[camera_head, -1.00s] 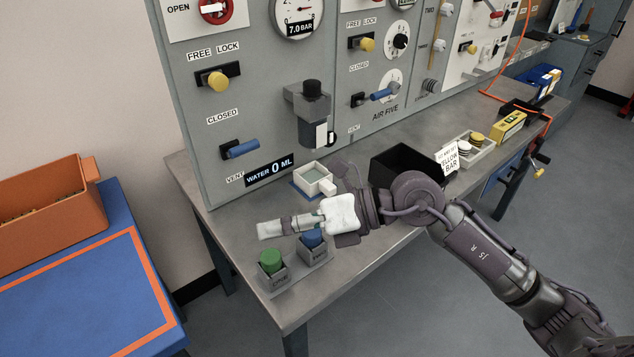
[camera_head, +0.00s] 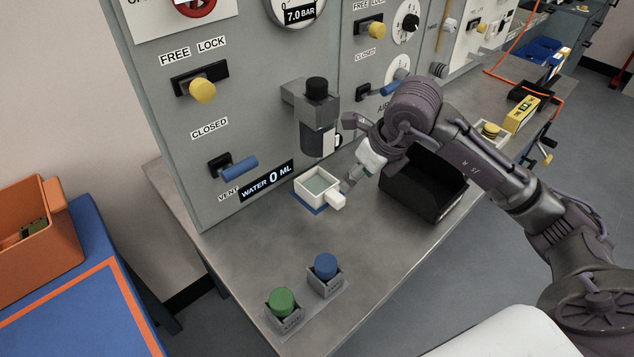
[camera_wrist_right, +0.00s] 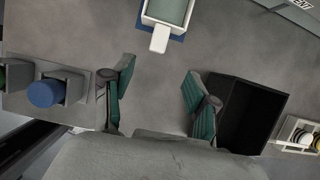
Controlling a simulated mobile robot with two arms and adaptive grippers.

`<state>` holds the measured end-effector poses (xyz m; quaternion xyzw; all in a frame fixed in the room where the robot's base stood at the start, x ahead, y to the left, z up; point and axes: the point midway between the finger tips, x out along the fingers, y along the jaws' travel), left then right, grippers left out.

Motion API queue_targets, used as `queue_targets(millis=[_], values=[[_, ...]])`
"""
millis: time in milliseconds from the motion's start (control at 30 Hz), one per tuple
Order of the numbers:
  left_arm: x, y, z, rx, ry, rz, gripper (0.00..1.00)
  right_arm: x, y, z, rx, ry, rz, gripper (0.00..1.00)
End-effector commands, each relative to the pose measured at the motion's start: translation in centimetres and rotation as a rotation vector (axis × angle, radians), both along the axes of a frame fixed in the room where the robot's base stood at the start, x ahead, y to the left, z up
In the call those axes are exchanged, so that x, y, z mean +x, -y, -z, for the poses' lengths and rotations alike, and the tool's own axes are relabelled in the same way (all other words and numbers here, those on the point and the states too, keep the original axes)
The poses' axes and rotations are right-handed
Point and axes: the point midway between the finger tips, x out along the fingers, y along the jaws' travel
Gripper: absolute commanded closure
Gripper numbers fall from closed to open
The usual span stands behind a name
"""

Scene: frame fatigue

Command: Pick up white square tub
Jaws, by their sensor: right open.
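The white square tub (camera_head: 309,192) stands on the grey bench on a blue pad, below the dark dispenser on the panel. Its short white handle points toward the front right. The tub (camera_wrist_right: 157,36) also shows at the top middle of the right wrist view, handle toward me. My right gripper (camera_head: 350,183) is just right of the tub's handle in the head view. In the right wrist view my right gripper (camera_wrist_right: 157,83) is open and empty, its two green-padded fingers apart, with the handle beyond the gap. My left gripper is not in view.
A black open box (camera_head: 430,190) stands close on the right of my right gripper. Green (camera_head: 281,300) and blue (camera_head: 325,266) buttons in grey holders stand at the bench front. The upright panel (camera_head: 150,110) with knobs and levers is behind. An orange bin (camera_head: 40,222) is at left.

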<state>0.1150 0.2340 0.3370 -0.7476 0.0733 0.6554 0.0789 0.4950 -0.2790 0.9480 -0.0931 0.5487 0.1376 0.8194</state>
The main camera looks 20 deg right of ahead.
Motion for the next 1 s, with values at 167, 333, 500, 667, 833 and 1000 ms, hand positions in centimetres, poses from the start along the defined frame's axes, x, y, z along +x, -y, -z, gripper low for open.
queue_targets(millis=[167, 333, 500, 667, 833, 1000], values=[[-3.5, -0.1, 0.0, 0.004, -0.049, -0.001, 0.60, 1.2, -0.6, 3.5, 0.003, -0.005, -0.001, 0.42], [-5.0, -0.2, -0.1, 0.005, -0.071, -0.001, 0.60, 2.2, -0.9, 5.9, 0.003, -0.003, -0.002, 0.42], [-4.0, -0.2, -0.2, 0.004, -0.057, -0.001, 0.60, 2.6, -1.0, 6.9, 0.002, -0.002, -0.001, 0.42], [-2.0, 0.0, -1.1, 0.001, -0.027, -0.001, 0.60, 3.2, -1.4, 8.8, 0.004, -0.007, -0.001, 0.42], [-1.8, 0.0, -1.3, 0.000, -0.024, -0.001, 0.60, 4.1, -1.7, 11.0, 0.004, -0.003, -0.001, 0.42], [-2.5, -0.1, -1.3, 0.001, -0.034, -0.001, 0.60, 4.3, -1.7, 11.6, 0.002, -0.001, -0.002, 0.42]])
